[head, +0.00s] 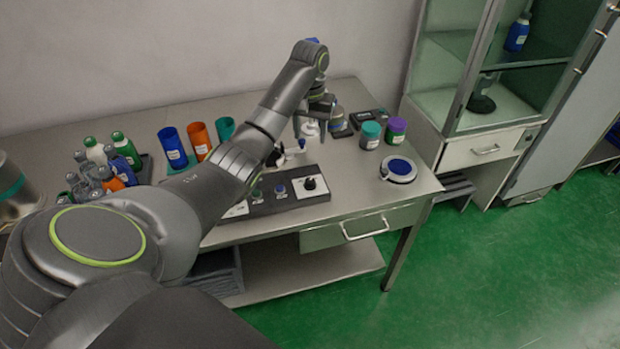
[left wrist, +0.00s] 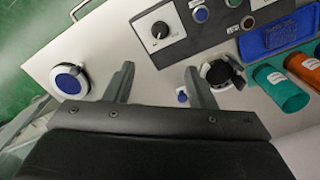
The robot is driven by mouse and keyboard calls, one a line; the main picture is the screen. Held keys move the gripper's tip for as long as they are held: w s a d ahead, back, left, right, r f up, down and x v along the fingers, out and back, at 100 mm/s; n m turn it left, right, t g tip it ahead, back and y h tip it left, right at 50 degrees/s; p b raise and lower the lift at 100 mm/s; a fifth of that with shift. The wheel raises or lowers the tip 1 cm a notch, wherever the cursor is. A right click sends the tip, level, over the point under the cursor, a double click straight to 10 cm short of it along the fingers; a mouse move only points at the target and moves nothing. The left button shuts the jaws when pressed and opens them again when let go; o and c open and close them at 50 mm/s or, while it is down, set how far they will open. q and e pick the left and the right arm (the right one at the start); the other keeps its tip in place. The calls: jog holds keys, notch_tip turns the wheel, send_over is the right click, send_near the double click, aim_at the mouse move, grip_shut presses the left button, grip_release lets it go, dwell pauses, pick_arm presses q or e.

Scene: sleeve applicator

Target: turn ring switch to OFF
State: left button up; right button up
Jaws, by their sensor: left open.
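A control panel (head: 262,197) lies along the front of the table, with a black rotary knob (head: 310,184) on a white square plate. The left wrist view shows that knob (left wrist: 160,30) with marks around it, too small to read. A round white device with a blue centre (head: 398,168) sits at the table's right; it is also in the left wrist view (left wrist: 69,79). I cannot tell which of these is the ring switch. My left gripper (head: 312,128) is open and empty above the table behind the panel; its fingers (left wrist: 158,74) touch nothing I can make out.
Teal and purple-capped jars (head: 370,134) stand right of my gripper. Blue, orange and teal cups (head: 200,140) stand at the back, with several bottles (head: 105,165) at the left. A black round fixture (left wrist: 218,73) is near one finger.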

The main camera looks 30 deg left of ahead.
pick_arm(q)
jog(key=b, duration=0.3)
send_near(310, 180)
notch_tip(310, 180, down, 9)
jog(key=shift+r+p, duration=0.1)
jog(key=shift+p, duration=0.5)
jog(key=c, duration=1)
jog(key=shift+o, duration=0.2)
